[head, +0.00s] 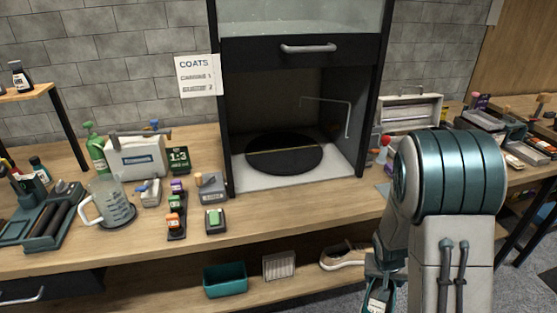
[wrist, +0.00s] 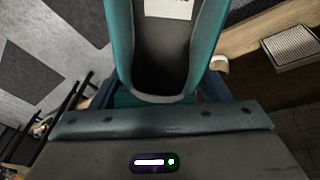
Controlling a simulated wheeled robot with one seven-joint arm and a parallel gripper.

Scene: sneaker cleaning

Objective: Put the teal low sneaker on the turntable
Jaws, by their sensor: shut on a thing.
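The teal low sneaker (wrist: 122,50) fills the top middle of the wrist view, its open collar facing the camera. My gripper (wrist: 158,95) is shut on the sneaker's heel end. In the head view the sneaker (head: 379,298) shows only partly at the bottom edge, below my gripper (head: 381,275), with my arm beside it. The turntable (head: 284,153) is a black disc with a pale line across it, inside the open-fronted cabinet. Nothing lies on it. The sneaker is well below and in front of the turntable.
The cabinet's sash (head: 305,50) is raised above the opening. A bent wire (head: 330,102) stands inside at the right. A jug (head: 112,207), bottles and small blocks crowd the bench to the left. A tan sneaker (head: 343,255) and a teal bin (head: 225,279) sit on the lower shelf.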

